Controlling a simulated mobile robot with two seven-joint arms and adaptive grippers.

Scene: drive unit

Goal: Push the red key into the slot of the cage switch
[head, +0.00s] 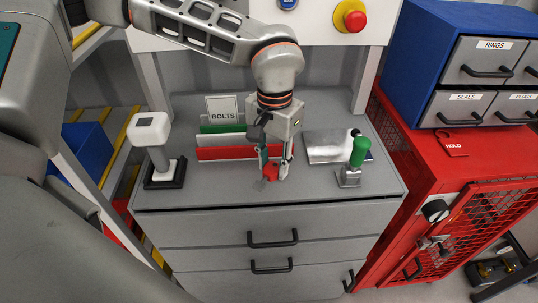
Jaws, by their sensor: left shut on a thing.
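My left gripper (274,168) reaches down from above over the grey cabinet top. It is shut on the red key (270,172), whose grey metal part points down to the left, close above the cabinet top. The fingers hide part of the key. On the front of the red cage (392,222) at the right are a black round knob (435,210) and, below it, a small grey fitting (434,243) that looks like the cage switch. Its slot is too small to make out. My left gripper is well to the left of the cage. My right gripper is not in view.
A BOLTS rack (223,116) with green, white and red dividers stands behind the gripper. A green-handled tool (358,153) stands to its right, a white-headed device (150,130) to its left. A blue drawer unit (420,62) and a red tag (452,143) sit atop the cage.

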